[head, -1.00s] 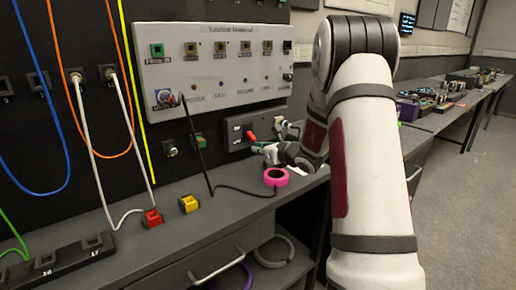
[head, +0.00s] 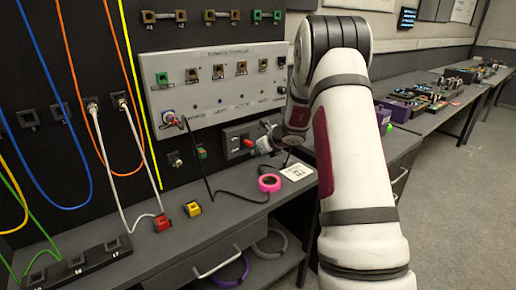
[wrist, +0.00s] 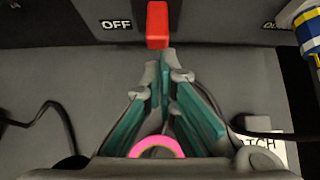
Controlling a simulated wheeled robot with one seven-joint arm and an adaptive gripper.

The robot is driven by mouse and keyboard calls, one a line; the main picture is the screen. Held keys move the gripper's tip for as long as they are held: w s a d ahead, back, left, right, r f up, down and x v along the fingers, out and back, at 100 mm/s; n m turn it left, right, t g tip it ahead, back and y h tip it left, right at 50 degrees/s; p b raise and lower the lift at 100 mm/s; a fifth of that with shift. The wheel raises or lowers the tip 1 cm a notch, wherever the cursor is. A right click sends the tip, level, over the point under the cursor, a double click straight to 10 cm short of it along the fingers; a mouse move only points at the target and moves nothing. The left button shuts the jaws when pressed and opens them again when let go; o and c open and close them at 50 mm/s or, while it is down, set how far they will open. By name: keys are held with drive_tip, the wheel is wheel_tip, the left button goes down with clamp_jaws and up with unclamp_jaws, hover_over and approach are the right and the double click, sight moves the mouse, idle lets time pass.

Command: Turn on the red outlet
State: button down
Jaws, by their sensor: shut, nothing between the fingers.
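A red lever (head: 249,143) sticks out of a dark switch box (head: 236,139) below the light wall panel. In the wrist view the red lever (wrist: 157,22) stands just past my fingertips, with the word OFF (wrist: 115,24) on the box to its left. My gripper (wrist: 165,68) is shut and empty, its teal-padded fingers drawn together at the tips. The tips appear very close to the lever's lower end; I cannot tell whether they touch. In the head view my gripper (head: 264,146) is right beside the lever. A red block (head: 161,222) with a white cable sits on the bench.
A pink tape roll (head: 270,183), a black cable and a white label (head: 295,172) lie on the bench below my gripper. A yellow block (head: 192,209) is beside the red one. A blue-and-yellow part (wrist: 308,30) is close on the right.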

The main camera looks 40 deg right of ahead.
sight(252, 144)
drive_tip(key=shift+r+p, duration=0.4)
drive_tip(key=shift+r, duration=0.25)
drive_tip(key=shift+r+p, duration=0.65)
drive_tip(key=shift+r, duration=0.75)
drive_tip(key=s+r+p, duration=0.4)
drive_tip(key=r+p, duration=0.2)
drive_tip(key=r, duration=0.1)
drive_tip(key=shift+r+p, duration=0.35)
drive_tip(key=shift+p, duration=0.05)
drive_tip(key=shift+w, duration=0.1)
